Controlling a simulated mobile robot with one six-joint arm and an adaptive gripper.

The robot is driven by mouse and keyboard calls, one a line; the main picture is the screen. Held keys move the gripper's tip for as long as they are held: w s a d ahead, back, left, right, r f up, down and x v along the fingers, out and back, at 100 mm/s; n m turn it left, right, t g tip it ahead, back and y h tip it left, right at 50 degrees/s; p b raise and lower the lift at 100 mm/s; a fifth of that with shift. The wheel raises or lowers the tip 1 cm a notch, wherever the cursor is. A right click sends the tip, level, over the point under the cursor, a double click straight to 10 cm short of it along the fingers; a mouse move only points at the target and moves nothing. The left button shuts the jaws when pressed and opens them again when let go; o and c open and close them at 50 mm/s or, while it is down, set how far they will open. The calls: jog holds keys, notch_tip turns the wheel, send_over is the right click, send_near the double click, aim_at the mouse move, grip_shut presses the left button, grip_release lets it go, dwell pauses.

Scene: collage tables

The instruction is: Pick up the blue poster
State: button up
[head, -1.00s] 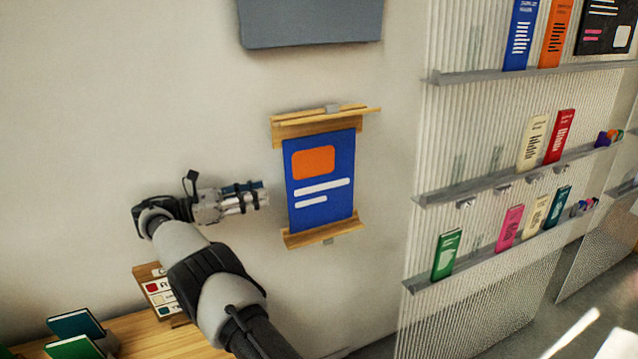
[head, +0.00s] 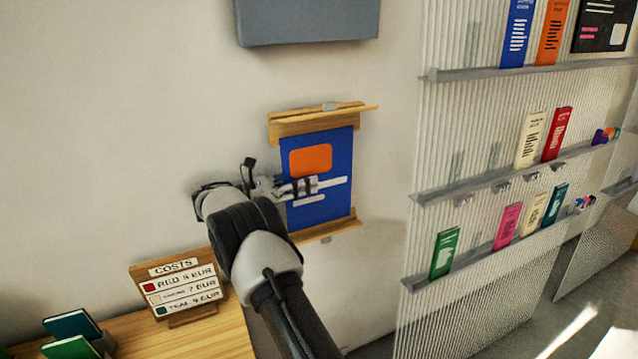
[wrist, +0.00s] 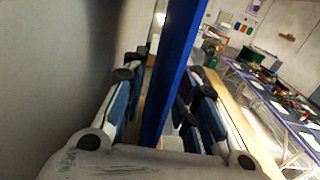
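The blue poster (head: 325,208), with an orange block and white bars, stands upright in a wooden wall holder (head: 320,122) in the head view. My gripper (head: 312,187) is at its left edge, with one finger in front of its face. In the wrist view the poster (wrist: 176,62) shows edge-on between the two fingers of my gripper (wrist: 162,82). The fingers are open around it, with a visible gap on the left side. Contact on the right side cannot be told.
The wall is close behind the poster. A ribbed panel with shelves (head: 520,172) of small books stands to the right. A costs sign (head: 178,290) and books (head: 72,325) are on the wooden table (head: 215,335) at lower left. A grey box (head: 308,25) hangs above.

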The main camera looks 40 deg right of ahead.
jog(key=shift+x, duration=1.2)
jog(key=shift+a, duration=0.1)
jog(key=shift+c, duration=0.3)
grip_shut()
